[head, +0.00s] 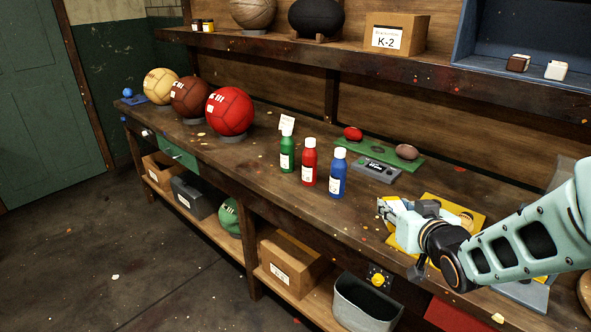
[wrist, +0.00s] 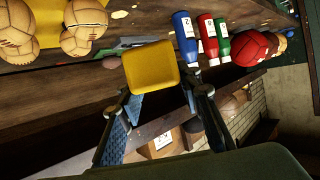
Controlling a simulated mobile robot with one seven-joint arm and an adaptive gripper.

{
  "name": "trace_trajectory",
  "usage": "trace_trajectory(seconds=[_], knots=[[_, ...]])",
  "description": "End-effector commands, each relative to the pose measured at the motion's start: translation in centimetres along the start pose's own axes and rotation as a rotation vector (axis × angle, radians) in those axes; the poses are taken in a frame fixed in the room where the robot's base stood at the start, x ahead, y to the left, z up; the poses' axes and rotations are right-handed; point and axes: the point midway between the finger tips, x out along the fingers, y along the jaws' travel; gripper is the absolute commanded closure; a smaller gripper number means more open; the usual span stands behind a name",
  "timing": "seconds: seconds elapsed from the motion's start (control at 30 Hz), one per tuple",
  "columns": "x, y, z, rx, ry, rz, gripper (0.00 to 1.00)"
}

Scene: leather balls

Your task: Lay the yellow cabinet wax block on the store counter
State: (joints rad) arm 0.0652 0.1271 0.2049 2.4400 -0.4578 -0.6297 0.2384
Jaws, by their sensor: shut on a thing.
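The yellow cabinet wax block (wrist: 150,66) shows as a rounded yellow block between my fingertips in the wrist view. My gripper (wrist: 160,90) is shut on it. In the head view my gripper (head: 388,212) is over the right part of the store counter (head: 255,158), near its front edge. I cannot clearly make out the block there, as the gripper and the yellow mat are in the way. The dark wooden counter also shows behind the block in the wrist view (wrist: 50,88). Whether the block touches the counter I cannot tell.
A yellow mat (head: 474,216) with stitched balls lies beside my gripper. Blue (head: 338,178), red (head: 309,166) and green (head: 287,155) bottles stand left of it. A green board (head: 378,152) lies behind. A grey bin (head: 362,305) is below. Bare counter lies between bottles and gripper.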

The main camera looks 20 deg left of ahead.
Motion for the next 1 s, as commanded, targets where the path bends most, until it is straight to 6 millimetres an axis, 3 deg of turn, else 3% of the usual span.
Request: trace_trajectory(seconds=[0.17,0.63,1.0], knots=[[0.7,-0.2,-0.1,-0.001,0.002,-0.005,0.96],[10.3,-0.7,0.3,0.000,-0.001,-0.005,0.96],[15.6,-0.8,3.2,-0.001,0.000,-0.003,0.96]])
